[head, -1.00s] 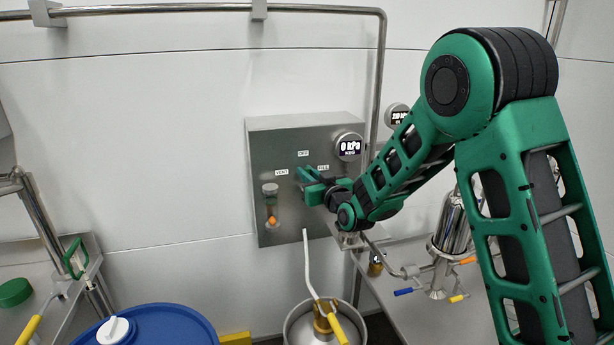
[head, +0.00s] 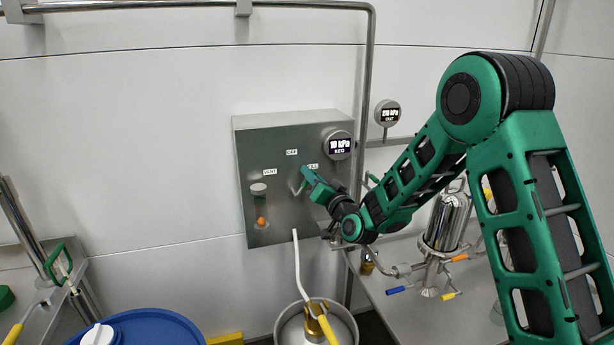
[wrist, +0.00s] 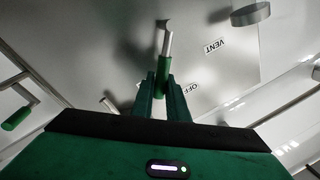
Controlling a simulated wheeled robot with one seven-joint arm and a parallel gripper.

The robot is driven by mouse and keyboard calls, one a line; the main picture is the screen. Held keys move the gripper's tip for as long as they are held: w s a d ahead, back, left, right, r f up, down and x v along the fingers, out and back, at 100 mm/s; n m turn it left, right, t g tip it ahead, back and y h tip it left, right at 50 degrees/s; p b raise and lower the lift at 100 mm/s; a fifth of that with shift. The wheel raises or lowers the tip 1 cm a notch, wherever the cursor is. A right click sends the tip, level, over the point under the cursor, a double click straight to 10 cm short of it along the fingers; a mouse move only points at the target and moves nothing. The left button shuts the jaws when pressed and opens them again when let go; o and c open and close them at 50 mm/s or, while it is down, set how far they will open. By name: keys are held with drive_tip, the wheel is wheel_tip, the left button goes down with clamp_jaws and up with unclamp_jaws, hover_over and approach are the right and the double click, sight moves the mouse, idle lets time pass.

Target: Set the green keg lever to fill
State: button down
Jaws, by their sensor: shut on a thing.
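The steel control panel (head: 270,215) on the wall carries the labels VENT (head: 270,172), OFF (head: 292,152) and FILL (head: 312,166), the last partly covered by my gripper. My gripper (head: 308,176) is at the panel just below the FILL label. In the wrist view my gripper (wrist: 162,90) is shut on the green grip of the keg lever (wrist: 163,70), whose silver stem runs up to its pivot. In the head view the silver stem (head: 297,189) shows left of my fingers, and the grip is mostly hidden. The keg gauge (head: 339,145) reads about 10 kPa.
A second gauge (head: 388,113) is on the wall to the right. A knob (head: 258,189) and an orange-tipped fitting (head: 261,222) are on the panel's left. A pot (head: 283,326) with a yellow-handled hose stands below; a steel bench (head: 400,312) is right, a blue drum (head: 150,325) lower left.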

drive_tip(key=shift+w+d+f+m+t, duration=0.25)
drive_tip(key=shift+d+f+m, duration=0.35)
drive_tip(key=shift+m, duration=0.4)
drive_tip(key=shift+d, duration=0.15)
drive_tip(key=c, duration=1.7)
unclamp_jaws()
drive_tip(key=shift+c, duration=0.2)
drive_tip(key=shift+r, duration=0.1)
